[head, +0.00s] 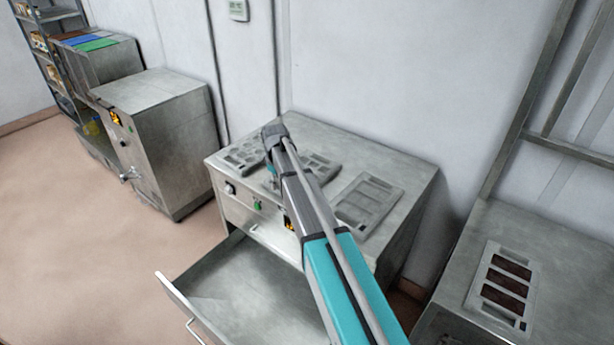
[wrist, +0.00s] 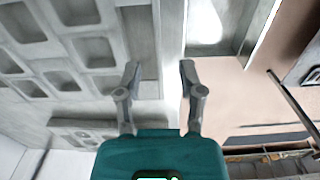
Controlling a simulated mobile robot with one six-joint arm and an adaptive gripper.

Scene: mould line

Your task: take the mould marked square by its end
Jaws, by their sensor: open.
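My gripper (wrist: 160,68) is open and empty in the wrist view, its two fingers apart. A pale grey mould (wrist: 62,45) with rounded, squarish cavities fills the left of that view, close beside the left finger. I cannot tell whether any part of it lies between the fingers. In the head view several grey moulds lie on the steel cabinet: one at the left (head: 240,158), one partly behind my arm (head: 321,168), and one with long cavities at the right (head: 393,193). My gripper is over the left part of the cabinet top, mostly hidden. No square mark is readable.
The steel cabinet (head: 405,170) has an open, empty drawer (head: 240,290) in front. A filled mould with brown bars (head: 528,290) lies on the bench at right. Another steel cabinet (head: 165,140) and a shelf rack (head: 40,50) stand at left. A wall is behind.

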